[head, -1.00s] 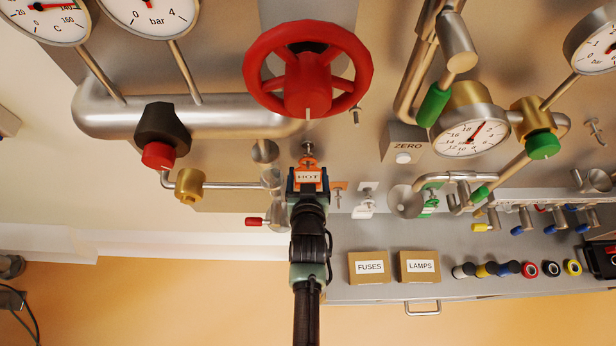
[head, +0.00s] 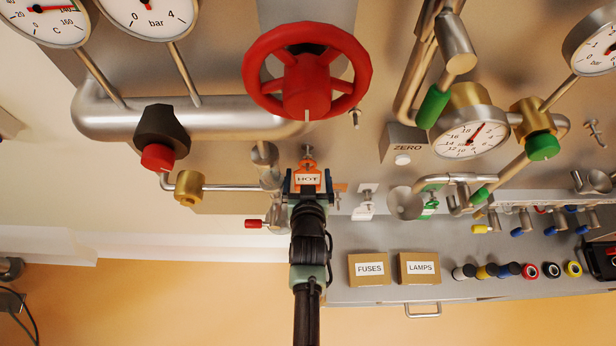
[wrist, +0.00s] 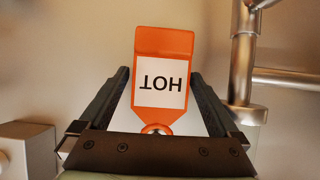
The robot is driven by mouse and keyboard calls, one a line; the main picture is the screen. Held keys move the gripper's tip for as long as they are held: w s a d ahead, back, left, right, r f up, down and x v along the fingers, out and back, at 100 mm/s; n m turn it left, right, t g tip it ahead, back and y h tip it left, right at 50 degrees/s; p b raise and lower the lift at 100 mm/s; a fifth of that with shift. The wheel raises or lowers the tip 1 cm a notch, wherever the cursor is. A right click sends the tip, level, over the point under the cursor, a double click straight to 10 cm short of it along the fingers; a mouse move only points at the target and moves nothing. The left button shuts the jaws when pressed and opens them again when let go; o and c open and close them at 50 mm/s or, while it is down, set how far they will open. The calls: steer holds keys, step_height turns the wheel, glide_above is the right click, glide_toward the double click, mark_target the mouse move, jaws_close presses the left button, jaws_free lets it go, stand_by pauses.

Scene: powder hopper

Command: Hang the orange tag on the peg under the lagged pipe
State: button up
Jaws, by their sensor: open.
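The orange tag (head: 307,165) carries a white label reading HOT. It hangs at a small metal peg (head: 308,151) below the right end of the fat silver pipe (head: 215,119). The tag's top meets the peg, but the head view is too small to show the hole clearly. My gripper (head: 308,178) is open, with a jaw on either side of the tag. In the wrist view the tag (wrist: 164,42) appears upside down between the open jaws (wrist: 160,78), with gaps beside it. Something metallic shows in its hole, near the palm.
A red handwheel (head: 306,104) is just above the peg. A brass fitting (head: 189,188) on a thin pipe and a red-tipped lever (head: 254,223) are to the left. More pegs with a white tag (head: 363,212) and a green tag (head: 429,208) are to the right.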

steer(key=shift+s+a, duration=0.1)
steer(key=shift+s, duration=0.05)
steer(key=b+v, duration=0.1)
steer(key=v, duration=1.1)
steer(key=shift+s+r, duration=0.2)
steer(key=shift+s, duration=0.1)
